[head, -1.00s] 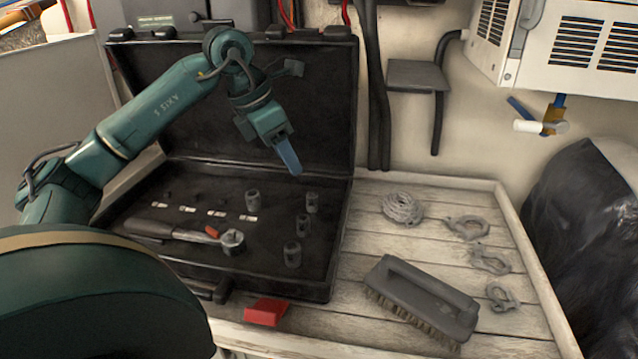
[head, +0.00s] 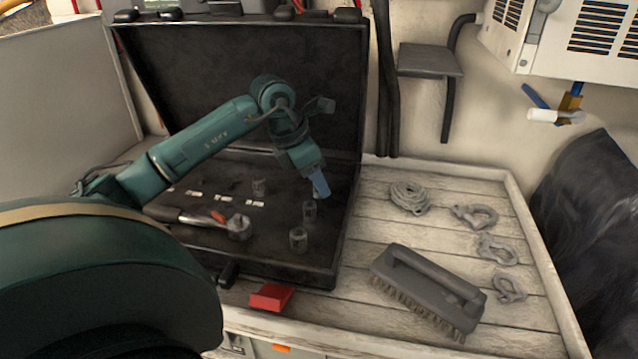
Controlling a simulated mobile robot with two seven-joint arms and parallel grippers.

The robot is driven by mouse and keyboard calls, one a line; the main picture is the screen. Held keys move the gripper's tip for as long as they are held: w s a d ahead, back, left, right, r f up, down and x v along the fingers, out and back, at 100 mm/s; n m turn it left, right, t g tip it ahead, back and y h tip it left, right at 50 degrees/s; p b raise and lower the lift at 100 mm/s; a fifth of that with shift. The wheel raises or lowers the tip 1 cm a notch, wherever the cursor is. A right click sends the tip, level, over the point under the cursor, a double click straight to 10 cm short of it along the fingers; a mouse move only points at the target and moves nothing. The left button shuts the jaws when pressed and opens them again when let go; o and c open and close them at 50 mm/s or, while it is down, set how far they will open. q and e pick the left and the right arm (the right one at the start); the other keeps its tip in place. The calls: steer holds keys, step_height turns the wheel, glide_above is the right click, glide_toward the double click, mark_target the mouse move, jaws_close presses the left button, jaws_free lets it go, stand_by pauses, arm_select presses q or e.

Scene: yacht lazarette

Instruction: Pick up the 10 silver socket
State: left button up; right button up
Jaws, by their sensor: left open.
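Several dark grey sockets stand upright in the open black tool case (head: 270,268). One socket (head: 260,187) is at the back, another (head: 309,211) is at the right, and a third (head: 298,240) is at the front right. I cannot read any size, so I cannot tell which is the 10 socket. My left gripper (head: 321,187) is open, with blue fingers pointing down over the right back of the case. It hides the spot where a further socket stood earlier. Whether that socket is between the fingers cannot be seen. My right gripper is not in view.
A ratchet wrench (head: 205,220) lies in the case beside small white labels (head: 223,198). The raised lid (head: 230,80) stands behind my arm.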

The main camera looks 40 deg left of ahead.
arm_select(q)
steer(key=shift+x, duration=0.8)
steer(key=shift+c, duration=0.2)
jaws_close()
steer(key=shift+r, duration=0.1)
